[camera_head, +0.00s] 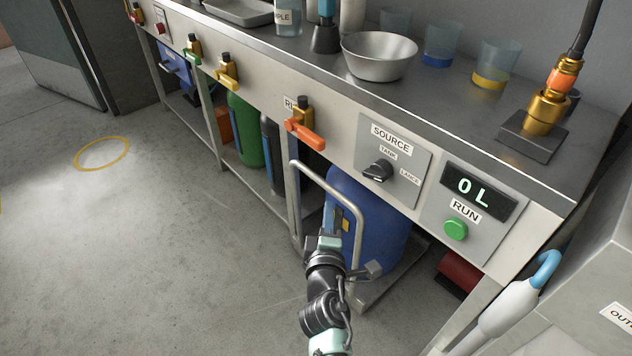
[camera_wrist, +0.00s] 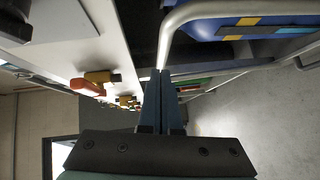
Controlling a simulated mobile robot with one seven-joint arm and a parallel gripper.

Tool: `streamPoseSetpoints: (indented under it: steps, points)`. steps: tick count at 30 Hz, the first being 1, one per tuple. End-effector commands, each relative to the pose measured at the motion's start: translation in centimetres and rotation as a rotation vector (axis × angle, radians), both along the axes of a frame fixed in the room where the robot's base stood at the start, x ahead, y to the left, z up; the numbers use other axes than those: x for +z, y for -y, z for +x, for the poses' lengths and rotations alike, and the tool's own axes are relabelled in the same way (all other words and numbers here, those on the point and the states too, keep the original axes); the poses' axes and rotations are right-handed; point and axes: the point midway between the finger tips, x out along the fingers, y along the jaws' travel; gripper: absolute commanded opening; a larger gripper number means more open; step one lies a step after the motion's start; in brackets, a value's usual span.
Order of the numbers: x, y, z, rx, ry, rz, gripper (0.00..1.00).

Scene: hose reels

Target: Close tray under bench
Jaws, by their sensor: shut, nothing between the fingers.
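The tray (camera_head: 382,292) under the bench is a low grey platform with a large blue drum (camera_head: 372,215) on it. Its front sticks out from beneath the bench onto the floor side. A bent metal tube handle (camera_head: 318,180) rises at the tray's front, and it also shows in the wrist view (camera_wrist: 215,10). My gripper (camera_head: 331,232) is shut and empty, at the front of the drum within the outline of the handle. In the wrist view my closed fingertips (camera_wrist: 160,74) lie close beside the tube; I cannot tell whether they touch it. The tray's rear is hidden under the bench.
The bench (camera_head: 250,65) carries valves, a source knob (camera_head: 377,172) and a green button (camera_head: 456,229) above the drum. A bench leg (camera_head: 469,312) and a white wand (camera_head: 508,308) stand to the right.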

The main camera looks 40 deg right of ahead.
Motion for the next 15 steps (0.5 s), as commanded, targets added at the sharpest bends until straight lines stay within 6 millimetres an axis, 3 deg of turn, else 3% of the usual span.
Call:
streamPoseSetpoints:
  steps: [15]
  points:
    - [1.3,-6.3,-6.0,0.011,0.0,-0.002,0.0]
